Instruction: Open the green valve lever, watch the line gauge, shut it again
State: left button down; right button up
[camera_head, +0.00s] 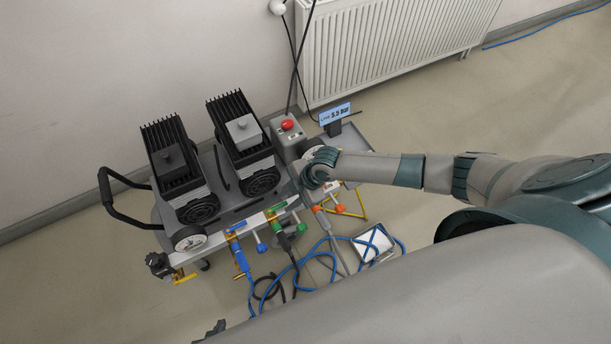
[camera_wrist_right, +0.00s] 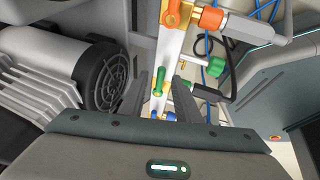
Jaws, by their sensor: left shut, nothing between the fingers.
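The green valve lever (camera_head: 276,206) lies along the pale manifold bar on the compressor's front. In the right wrist view the green lever (camera_wrist_right: 160,83) shows between the two fingers of my right gripper (camera_wrist_right: 160,92), with gaps beside it; the fingers are apart. In the head view the right gripper (camera_head: 304,190) is over the manifold's right end, its fingertips mostly hidden by the wrist. The line gauge display (camera_head: 335,114) reads 5.5 Bar. My left gripper (camera_head: 214,329) barely shows as a dark tip at the bottom edge; its fingers are shut and empty.
A blue lever (camera_head: 237,227) sits left of the green one; an orange lever (camera_wrist_right: 173,12) is on its other side. Blue hoses (camera_head: 293,262) loop on the floor below. Two finned motors (camera_head: 240,135) and a round dial (camera_head: 188,239) are close by. A red button (camera_head: 287,124) stands behind.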

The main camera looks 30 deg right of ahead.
jog(key=v, duration=1.6)
jog(key=shift+r, duration=0.1)
jog(key=s+a+m+t, duration=0.1)
jog(key=s+a+m, duration=0.6)
jog(key=a, duration=0.4)
jog(key=s+d+f+m+h, duration=0.1)
jog(key=s+d+m+h, duration=0.3)
jog(key=s+d+m, duration=0.85)
jog(key=w+a+f+n+t, duration=0.1)
jog(key=w+a+f, duration=0.1)
jog(key=f, duration=0.7)
jog(key=w+a+f+n, duration=0.2)
jog(key=f, duration=0.7)
jog(key=s+a+f+t, duration=0.1)
jog(key=s+a+f, duration=0.1)
jog(key=f, duration=1.3)
jog(key=shift+s+f+y, duration=0.4)
jog(key=shift+s, duration=0.15)
